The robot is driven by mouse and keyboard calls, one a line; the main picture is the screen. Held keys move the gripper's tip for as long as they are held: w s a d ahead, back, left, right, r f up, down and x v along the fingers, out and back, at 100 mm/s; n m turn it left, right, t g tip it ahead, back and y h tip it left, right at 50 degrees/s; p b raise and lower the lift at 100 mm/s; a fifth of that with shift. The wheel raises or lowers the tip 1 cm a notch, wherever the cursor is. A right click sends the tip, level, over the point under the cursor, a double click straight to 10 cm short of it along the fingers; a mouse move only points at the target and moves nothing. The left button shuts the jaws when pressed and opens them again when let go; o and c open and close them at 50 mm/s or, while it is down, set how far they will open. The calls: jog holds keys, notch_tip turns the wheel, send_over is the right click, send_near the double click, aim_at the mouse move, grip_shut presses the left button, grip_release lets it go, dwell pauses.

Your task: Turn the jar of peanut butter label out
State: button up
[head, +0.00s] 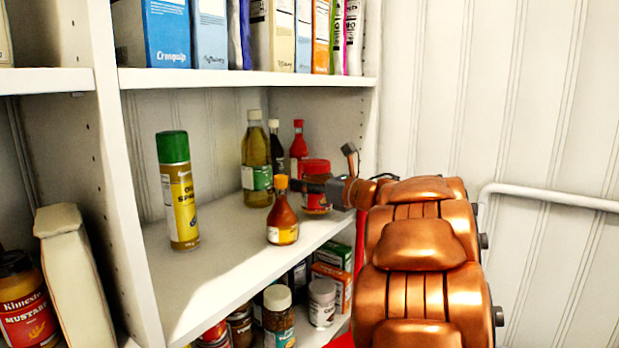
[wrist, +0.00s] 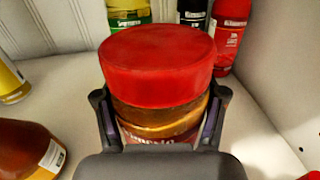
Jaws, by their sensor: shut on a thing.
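The jar of peanut butter (head: 316,171) has a red lid and stands toward the right end of the middle shelf. In the wrist view its red lid (wrist: 157,57) fills the middle, with a brown band and part of a label (wrist: 160,138) below. My gripper (head: 325,189) reaches in from the right and is shut on the jar. In the wrist view its fingers (wrist: 163,122) lie on the jar's left and right sides. The jar looks upright. Much of its label is hidden by the gripper, so I cannot tell its facing fully.
An orange sauce bottle (head: 282,215) stands close at the jar's left front. An oil bottle (head: 257,165), a dark bottle (head: 276,143) and a red bottle (head: 299,148) stand behind. A green-capped spray can (head: 179,195) is further left. The shelf front (head: 215,285) between is clear.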

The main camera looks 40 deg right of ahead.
aim_at(307, 161)
jog(key=shift+s+a+r+n+g+y+p, duration=0.15)
jog(key=shift+n+g+y+p, duration=0.2)
jog(key=shift+n+y+p, duration=0.9)
jog(key=shift+w+a+m+g+y+p, duration=0.1)
jog(key=shift+g+y+p, duration=0.4)
jog(key=shift+p, duration=1.65)
jog(key=shift+s+f+n+y+b, duration=0.1)
jog(key=shift+f+n+y+b, duration=0.1)
jog(key=shift+n+y+b, duration=0.25)
jog(key=shift+a+f+n+g+y+b, duration=0.2)
jog(key=shift+n+g+y+b, duration=0.25)
jog(key=shift+y+b, duration=0.45)
jog(key=shift+f+b, duration=0.2)
jog(key=shift+b, duration=0.95)
jog(key=o, duration=1.8)
jog(key=shift+o, duration=0.2)
jog(key=shift+f, duration=0.1)
notch_tip(307, 161, up, 10)
jog(key=shift+r, duration=0.1)
